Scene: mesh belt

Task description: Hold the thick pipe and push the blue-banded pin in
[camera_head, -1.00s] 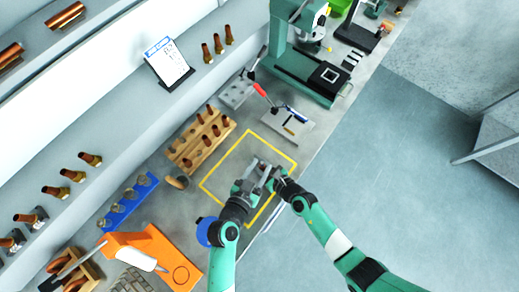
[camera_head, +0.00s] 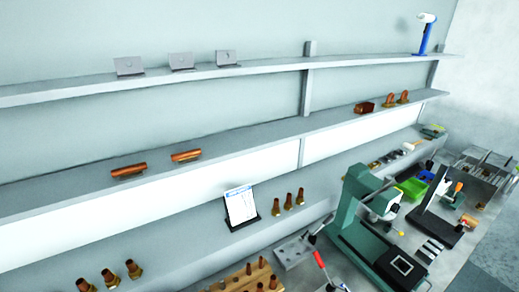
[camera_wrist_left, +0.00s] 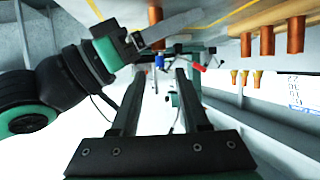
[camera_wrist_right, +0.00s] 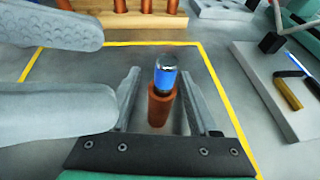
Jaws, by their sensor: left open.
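The thick copper pipe (camera_wrist_right: 160,106) stands upright inside the yellow outline in the right wrist view. The blue-banded pin (camera_wrist_right: 165,78) sits upright at its top, its blue part and clear-looking tip showing above the rim. My right gripper (camera_wrist_right: 159,72) is open, with its fingers on either side of the pipe and gaps showing. My left gripper (camera_wrist_left: 158,74) is open and empty in the left wrist view. Its two fingers also show large at the left of the right wrist view, beside the pipe. A copper piece (camera_wrist_left: 155,18) shows by the right gripper in the left wrist view.
A wooden rack (camera_wrist_right: 130,20) of copper pipes lies behind the outline. A grey plate (camera_wrist_right: 285,85) with a yellow-handled tool is at right. In the head view, shelves hold copper parts, a sign (camera_head: 241,206) stands below, and a green press (camera_head: 365,225) stands right.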

